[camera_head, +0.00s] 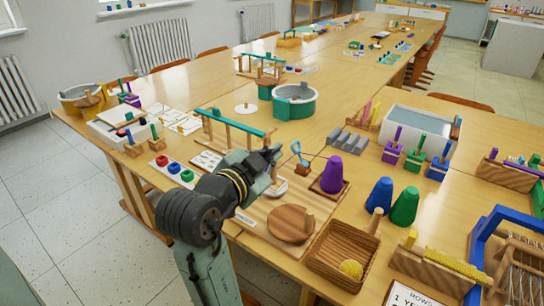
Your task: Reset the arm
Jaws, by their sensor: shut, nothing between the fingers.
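My arm rises from the bottom of the head view and bends toward the table. My gripper (273,154) points up and to the right over the near table (262,251). Its fingers are close together with nothing visible between them. It is in front of a wooden rack with a green top bar (228,124) and left of a small blue shovel (298,153) standing in a wooden block. The arm hides part of the table edge and some items behind it.
Close by stand a purple cone (332,174), blue cone (379,195), green cone (405,207), wooden disc (291,223) and basket (343,252) holding a yellow ball. Open floor (60,215) lies left.

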